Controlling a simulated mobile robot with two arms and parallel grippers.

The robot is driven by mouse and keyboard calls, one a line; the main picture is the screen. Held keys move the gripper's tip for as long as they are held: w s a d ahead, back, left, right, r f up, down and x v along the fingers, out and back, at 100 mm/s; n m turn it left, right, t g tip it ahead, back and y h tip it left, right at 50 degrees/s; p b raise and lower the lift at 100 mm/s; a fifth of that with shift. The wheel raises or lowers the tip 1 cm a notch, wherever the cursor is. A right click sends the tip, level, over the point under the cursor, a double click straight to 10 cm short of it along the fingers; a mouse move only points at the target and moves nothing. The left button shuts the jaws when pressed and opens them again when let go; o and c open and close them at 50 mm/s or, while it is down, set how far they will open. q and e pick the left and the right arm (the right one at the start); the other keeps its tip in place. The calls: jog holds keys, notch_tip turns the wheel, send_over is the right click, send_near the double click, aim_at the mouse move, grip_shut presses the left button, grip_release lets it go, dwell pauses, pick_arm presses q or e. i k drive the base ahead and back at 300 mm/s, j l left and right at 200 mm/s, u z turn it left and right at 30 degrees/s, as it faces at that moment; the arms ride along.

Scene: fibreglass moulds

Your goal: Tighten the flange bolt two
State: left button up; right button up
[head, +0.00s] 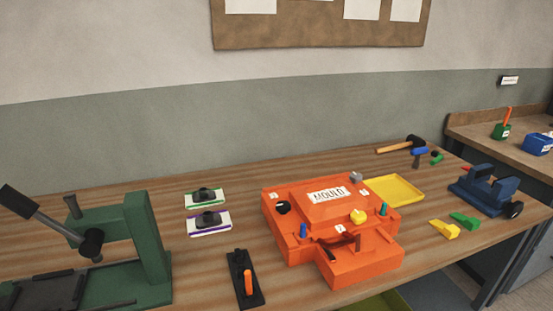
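An orange mould (335,265) with a white "MOULD" label sits on the wooden bench in the head view. Its flange carries a black knob (283,207), a blue peg (303,230), a yellow piece (358,215), a teal peg (382,209) and a grey piece (356,178). Small white tags stand near some of them, but their numbers are too small to read surely, so I cannot tell which is flange bolt two. A dark handle-like part (350,238) lies at the mould's front. Neither of my grippers is in view.
A green press (150,240) with a lever stands at the left. A black holder (242,285) with an orange handle lies in front. A yellow tray (395,190), hammer (405,146), blue vise-like device (487,190) and wedges (445,229) are at right.

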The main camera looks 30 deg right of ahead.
aim_at(358, 217)
jog(key=z, duration=1.55)
